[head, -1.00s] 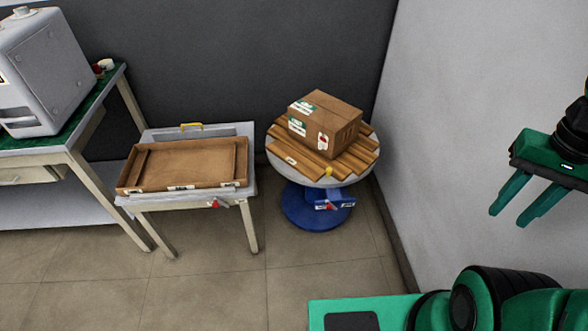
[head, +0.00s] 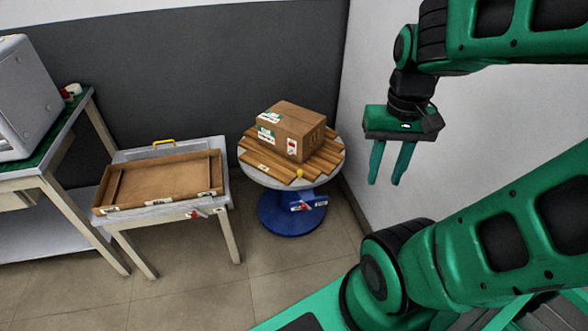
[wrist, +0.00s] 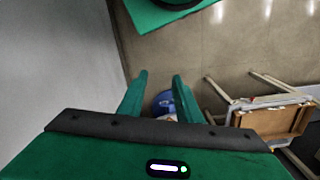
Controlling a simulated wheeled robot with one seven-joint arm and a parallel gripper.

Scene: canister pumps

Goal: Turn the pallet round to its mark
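The wooden slatted pallet (head: 262,160) lies on a round grey turntable top (head: 334,166) on a blue base (head: 290,214). A brown cardboard box (head: 291,131) with green-and-white labels sits on the pallet. A small yellow knob (head: 299,174) shows at the turntable's front rim; I cannot tell whether it is the mark. My gripper (head: 383,180) hangs to the right of the turntable, fingers pointing down, apart and empty. In the wrist view my gripper's fingers (wrist: 158,78) are apart, with part of the blue base (wrist: 163,101) between and beyond them; the pallet is mostly hidden there.
A low table with a shallow wooden tray (head: 108,209) and a yellow handle (head: 164,143) stands left of the turntable. A workbench (head: 62,136) with a grey machine (head: 27,100) is farther left. Walls close in behind and right. The floor in front (head: 200,285) is clear.

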